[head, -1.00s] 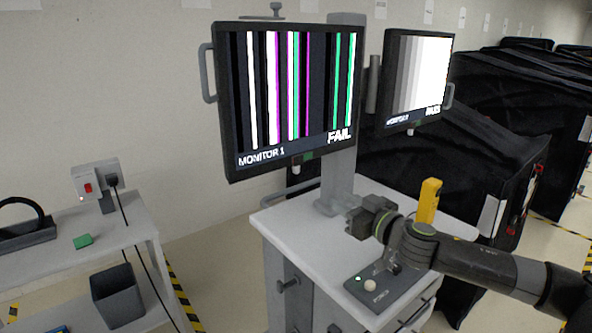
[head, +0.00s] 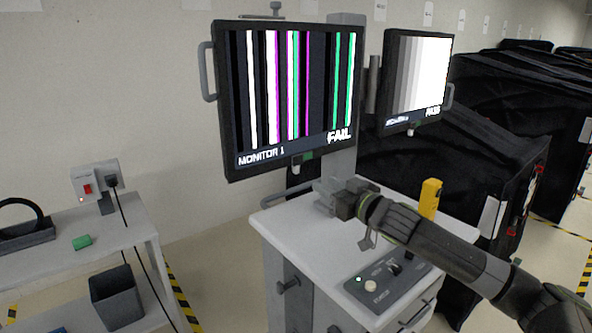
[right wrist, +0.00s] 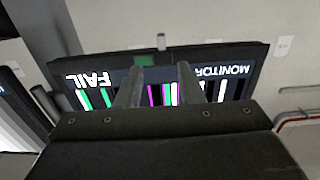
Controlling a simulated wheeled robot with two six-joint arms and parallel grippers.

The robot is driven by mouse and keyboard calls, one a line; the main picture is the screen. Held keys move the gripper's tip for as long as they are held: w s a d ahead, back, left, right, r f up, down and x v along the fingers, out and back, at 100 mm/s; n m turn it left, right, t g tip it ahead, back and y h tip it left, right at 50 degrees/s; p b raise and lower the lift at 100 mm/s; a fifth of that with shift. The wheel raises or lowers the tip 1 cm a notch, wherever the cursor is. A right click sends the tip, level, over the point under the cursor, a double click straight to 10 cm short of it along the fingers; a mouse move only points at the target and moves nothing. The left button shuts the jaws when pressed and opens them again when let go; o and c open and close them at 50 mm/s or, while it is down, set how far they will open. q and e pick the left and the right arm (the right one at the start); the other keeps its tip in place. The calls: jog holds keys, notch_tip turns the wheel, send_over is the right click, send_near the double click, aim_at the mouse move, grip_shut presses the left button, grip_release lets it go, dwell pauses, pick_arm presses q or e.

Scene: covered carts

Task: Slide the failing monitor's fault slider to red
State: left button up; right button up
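Monitor 1 (head: 285,95) shows coloured vertical stripes and the word FAIL. Under its lower edge is the fault slider, with a pale knob (head: 296,168) and a green patch (head: 308,155) to the knob's right; no red shows there. My right gripper (head: 322,196) is below and right of the knob, apart from it, near the monitor's post. In the right wrist view the monitor appears upside down, and the two fingers are apart with nothing between them. My left gripper is out of view.
A second monitor (head: 416,80) with grey bars stands at right. The white cart top (head: 290,225) holds a control box (head: 385,282) and a yellow device (head: 430,197). The monitor post (head: 339,170) is close to my gripper. Black-covered carts (head: 470,165) stand behind.

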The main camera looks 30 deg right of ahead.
aim_at(298, 170)
jog(key=w, duration=0.4)
jog(key=w+p, duration=0.1)
jog(key=w, duration=0.3)
jog(key=w+a+p, duration=0.1)
jog(key=w, duration=0.3)
jog(key=shift+w+a, duration=0.1)
jog(key=shift+w, duration=0.3)
grip_shut()
